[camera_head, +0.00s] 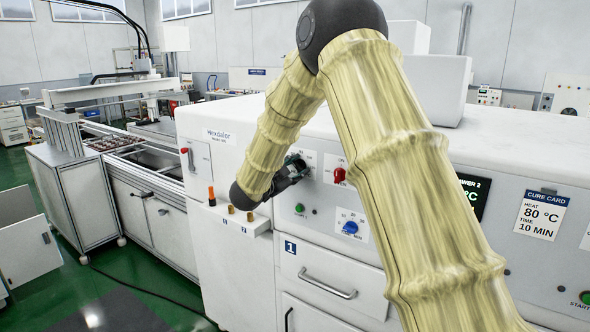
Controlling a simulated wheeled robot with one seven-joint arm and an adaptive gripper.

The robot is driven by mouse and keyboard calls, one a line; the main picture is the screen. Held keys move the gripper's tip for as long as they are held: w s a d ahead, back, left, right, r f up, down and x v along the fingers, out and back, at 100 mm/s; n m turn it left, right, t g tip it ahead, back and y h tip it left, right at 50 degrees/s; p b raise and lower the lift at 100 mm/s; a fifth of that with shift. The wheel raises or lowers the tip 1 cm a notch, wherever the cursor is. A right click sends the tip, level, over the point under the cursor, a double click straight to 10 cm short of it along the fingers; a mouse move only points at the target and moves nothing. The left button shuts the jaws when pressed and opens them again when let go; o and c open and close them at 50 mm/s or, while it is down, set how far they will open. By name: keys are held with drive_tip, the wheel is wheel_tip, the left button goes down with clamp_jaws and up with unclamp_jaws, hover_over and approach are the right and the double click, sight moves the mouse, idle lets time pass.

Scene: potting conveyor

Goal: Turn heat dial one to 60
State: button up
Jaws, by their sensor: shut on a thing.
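My gripper (295,168) is at the front of the white oven, shut against a small pale dial plate (310,159). It covers most of that plate. The knob inside the jaws, which I take as heat dial one, is hidden, so its pointer and setting cannot be read. To the right of the jaws is a red knob (339,175) on its own plate. Below it is a blue knob (350,227) on a scaled plate. A green start button (299,209) is below the gripper.
A drawer marked 1 (327,285) is below the controls. A cure card (541,214) at right reads heat 80 °C, time 10 min. My arm crosses the view and hides part of the panel.

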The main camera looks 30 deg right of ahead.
drive_tip(key=o, duration=1)
drive_tip(key=shift+f, duration=0.2)
drive_tip(key=shift+r, duration=0.1)
drive_tip(key=v, duration=1.2)
drive_tip(key=shift+s, duration=0.1)
